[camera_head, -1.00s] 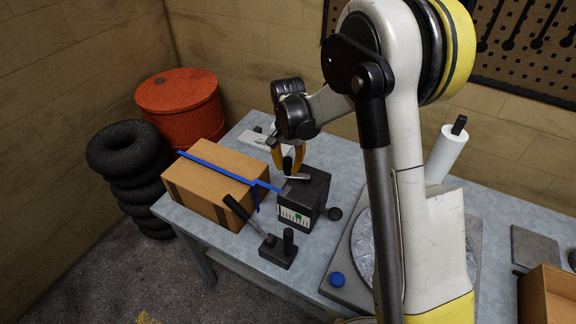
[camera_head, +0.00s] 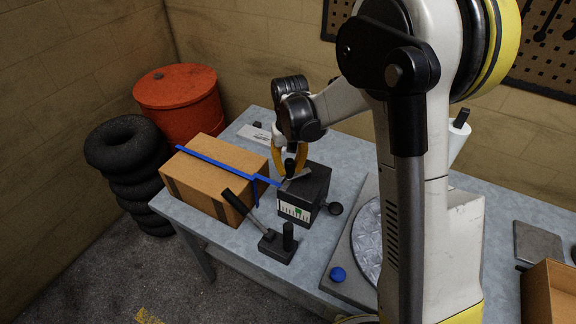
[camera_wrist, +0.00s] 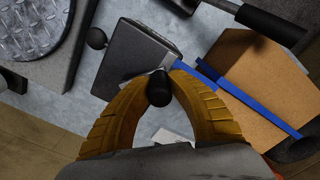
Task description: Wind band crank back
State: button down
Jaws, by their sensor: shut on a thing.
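The band crank's dark knob (camera_head: 289,167) stands on top of the black tensioner box (camera_head: 313,190), with its flat metal arm (camera_head: 299,175) beside it. My gripper (camera_head: 291,160) reaches down from above with its yellow fingers shut on the knob. In the wrist view the rounded black knob (camera_wrist: 159,88) sits between the two curved fingers. The crank arm is mostly hidden there. The blue band (camera_head: 222,166) runs across the cardboard box (camera_head: 205,192) to the tensioner. The box's front carries a white scale (camera_head: 294,212) with a green mark.
A black lever (camera_head: 241,213) on a small base stands in front of the tensioner. A round metal plate (camera_head: 369,240) and a blue knob (camera_head: 338,274) are to the right. Stacked tyres (camera_head: 128,150) and a red drum (camera_head: 180,102) are left.

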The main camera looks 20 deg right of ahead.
jog(key=s+n, duration=0.1)
jog(key=n, duration=0.2)
jog(key=shift+s+d+f+b, duration=0.1)
jog(key=shift+s+d+b, duration=0.15)
jog(key=shift+s+b, duration=0.15)
jog(key=shift+s+d+n, duration=0.25)
jog(key=shift+s+n, duration=0.1)
jog(key=shift+n, duration=0.5)
jog(key=shift+s+d+n, duration=0.2)
jog(key=shift+s+n, duration=0.1)
jog(key=shift+n, duration=0.55)
jog(key=c, duration=1.2)
grip_release()
notch_tip(320, 180, up, 12)
